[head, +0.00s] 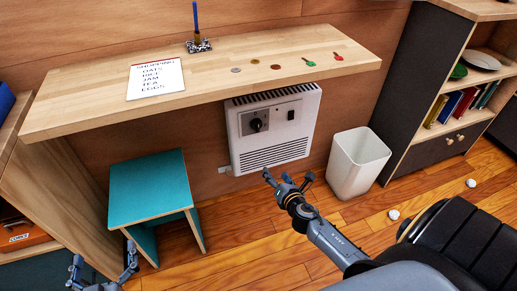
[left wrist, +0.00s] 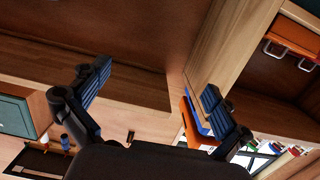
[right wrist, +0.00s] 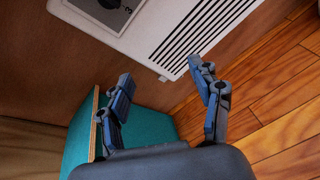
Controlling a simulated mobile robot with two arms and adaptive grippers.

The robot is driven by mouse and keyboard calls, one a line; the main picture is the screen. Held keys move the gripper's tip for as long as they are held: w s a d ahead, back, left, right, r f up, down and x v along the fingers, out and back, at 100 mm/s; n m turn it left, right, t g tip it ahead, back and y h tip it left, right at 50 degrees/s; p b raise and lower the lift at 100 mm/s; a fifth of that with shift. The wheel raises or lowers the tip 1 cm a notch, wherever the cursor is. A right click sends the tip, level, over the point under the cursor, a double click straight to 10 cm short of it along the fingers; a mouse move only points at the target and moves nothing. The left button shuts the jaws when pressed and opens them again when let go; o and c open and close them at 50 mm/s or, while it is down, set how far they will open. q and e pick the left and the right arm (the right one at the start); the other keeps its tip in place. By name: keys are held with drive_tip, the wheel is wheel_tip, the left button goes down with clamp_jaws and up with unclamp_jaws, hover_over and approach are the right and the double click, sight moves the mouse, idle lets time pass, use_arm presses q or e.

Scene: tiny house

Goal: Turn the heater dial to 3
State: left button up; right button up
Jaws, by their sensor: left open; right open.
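The white heater (head: 240,150) is mounted on the wall under the wooden counter. Its black dial (head: 256,125) sits on a grey panel at the upper left of its front; the pointer's setting is too small to read in the head view. In the right wrist view the heater (right wrist: 150,28) fills the top, with part of the dial panel (right wrist: 118,14) and a "3" mark; the dial itself is mostly cut off. My right gripper (head: 288,178) is open and empty, below and in front of the heater. My left gripper (head: 103,260) is open and empty at the lower left, away from the heater.
A teal stool (head: 150,190) stands left of the heater, and a white bin (head: 357,160) stands right of it. The counter (head: 225,80) overhangs the heater. A shelf unit (head: 410,90) is at the right. White crumpled balls (head: 393,214) lie on the floor.

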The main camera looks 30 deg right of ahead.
drive_tip(key=w+r+n+t+b, duration=0.4)
drive_tip(key=r+n+b, duration=0.2)
approach(258, 128)
drive_tip(key=x, duration=0.2)
drive_tip(key=shift+n, duration=0.3)
drive_tip(key=shift+b+x, duration=1.15)
drive_tip(key=shift+x, duration=2.65)
use_arm(q)
drive_tip(key=s+r+t+h, duration=0.1)
drive_tip(key=s+r+t, duration=0.3)
drive_tip(key=r, duration=0.5)
drive_tip(key=s+r+t+h, duration=0.2)
drive_tip(key=s+r+t, duration=0.3)
drive_tip(key=r, duration=0.4)
drive_tip(key=shift+a+r+t+h, duration=0.3)
drive_tip(key=shift+t, duration=0.4)
use_arm(e)
drive_tip(key=shift+d+f, duration=0.1)
drive_tip(key=shift+f, duration=0.05)
drive_tip(key=c, duration=1.1)
drive_tip(key=shift+c, duration=0.3)
